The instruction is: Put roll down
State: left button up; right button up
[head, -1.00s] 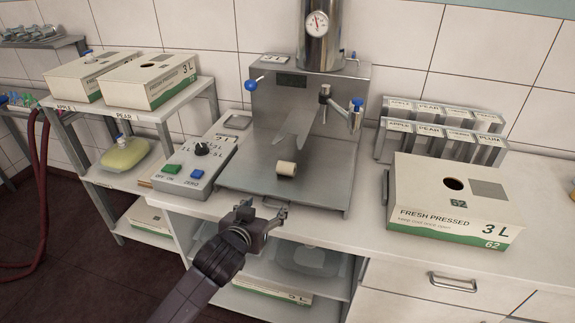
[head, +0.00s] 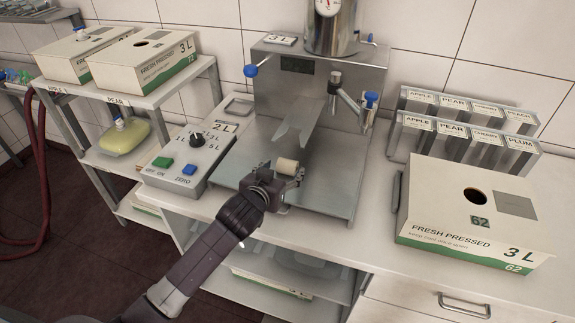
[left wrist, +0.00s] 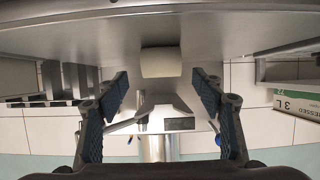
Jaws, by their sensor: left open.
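The small cream roll (head: 288,166) lies on the steel tray (head: 325,198) of the filling machine. It also shows in the left wrist view (left wrist: 161,62), top centre, apart from the finger pads. My left gripper (head: 283,178) is at the near side of the roll in the head view, its front partly overlapping the roll's lower edge. In the left wrist view its two fingers (left wrist: 162,95) are spread wide with nothing between them. My right gripper is not in view.
A control box (head: 190,158) with green and blue buttons stands left of the tray. The machine's steel back and spout (head: 347,95) rise behind. A FRESH PRESSED carton (head: 465,235) and labelled steel holders (head: 455,140) stand right. The counter (head: 370,235) between tray and carton is clear.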

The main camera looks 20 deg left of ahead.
aim_at(285, 166)
pick_arm(q)
jog(key=shift+w+f, duration=0.1)
jog(key=shift+w, duration=0.35)
jog(key=p+x, duration=0.1)
jog(key=x, duration=0.2)
jog(key=shift+w+a+f, duration=0.15)
jog(key=shift+w+f, duration=0.3)
jog(key=shift+w, duration=0.2)
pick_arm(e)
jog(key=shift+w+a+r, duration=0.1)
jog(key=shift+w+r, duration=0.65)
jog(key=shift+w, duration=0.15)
pick_arm(q)
jog(key=c, duration=1.4)
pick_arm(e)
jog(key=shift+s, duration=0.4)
pick_arm(q)
jog(key=shift+r, duration=0.15)
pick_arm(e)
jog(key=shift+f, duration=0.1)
